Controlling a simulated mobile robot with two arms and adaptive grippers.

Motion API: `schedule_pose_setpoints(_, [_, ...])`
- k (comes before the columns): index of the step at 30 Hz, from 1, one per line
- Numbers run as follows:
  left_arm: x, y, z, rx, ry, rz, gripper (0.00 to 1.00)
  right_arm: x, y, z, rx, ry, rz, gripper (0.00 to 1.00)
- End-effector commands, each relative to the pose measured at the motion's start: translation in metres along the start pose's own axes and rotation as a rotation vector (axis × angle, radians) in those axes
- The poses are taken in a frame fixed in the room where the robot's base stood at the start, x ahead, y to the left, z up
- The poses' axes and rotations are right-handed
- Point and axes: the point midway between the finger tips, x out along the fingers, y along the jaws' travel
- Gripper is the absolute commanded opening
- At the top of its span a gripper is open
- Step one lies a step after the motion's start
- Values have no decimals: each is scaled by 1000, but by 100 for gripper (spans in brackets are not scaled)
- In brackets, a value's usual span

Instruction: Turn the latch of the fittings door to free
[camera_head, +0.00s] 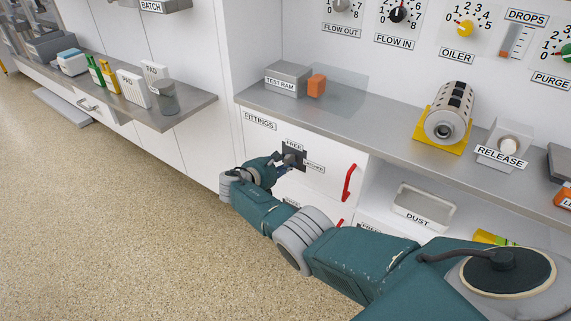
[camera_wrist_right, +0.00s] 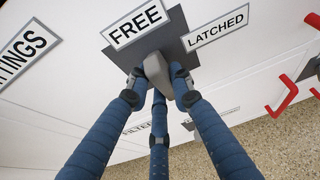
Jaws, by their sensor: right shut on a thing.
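The white fittings door (camera_head: 322,187) is closed under the counter, with a "FITTINGS" label at its upper left. Its latch is a grey knob on a dark plate (camera_head: 300,150), with "FREE" above and "LATCHED" to the right. In the right wrist view the grey latch knob (camera_wrist_right: 157,71) sits between my fingers, in front of the dark plate. My right gripper (camera_head: 286,164) is shut on the latch, with blue fingers on both sides of it and one below. Which label the knob points to I cannot tell. My left gripper is not in view.
A red door handle (camera_head: 350,182) stands out right of the latch. The grey counter (camera_head: 385,125) overhangs above, bearing the test ram box (camera_head: 288,78) and a release button (camera_head: 508,146). A dust bin (camera_head: 424,207) sits in an open bay at right.

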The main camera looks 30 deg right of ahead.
Motion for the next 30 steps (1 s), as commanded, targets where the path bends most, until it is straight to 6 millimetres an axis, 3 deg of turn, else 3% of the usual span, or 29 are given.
schedule_pose_setpoints(1, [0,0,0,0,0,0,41,1,-1,1,-3,-3,-2,0])
schedule_pose_setpoints(2, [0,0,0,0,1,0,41,1,-1,1,-3,-3,-2,23])
schedule_pose_setpoints(3, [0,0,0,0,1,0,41,1,-1,1,-3,-3,-2,30])
schedule_pose_setpoints(17, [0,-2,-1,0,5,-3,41,-8,0,-1,0,-2,1,30])
schedule_pose_setpoints(22, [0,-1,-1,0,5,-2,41,-30,-1,-1,2,-1,1,30])
schedule_pose_setpoints(30, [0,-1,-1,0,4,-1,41,-90,0,-1,1,0,2,30])
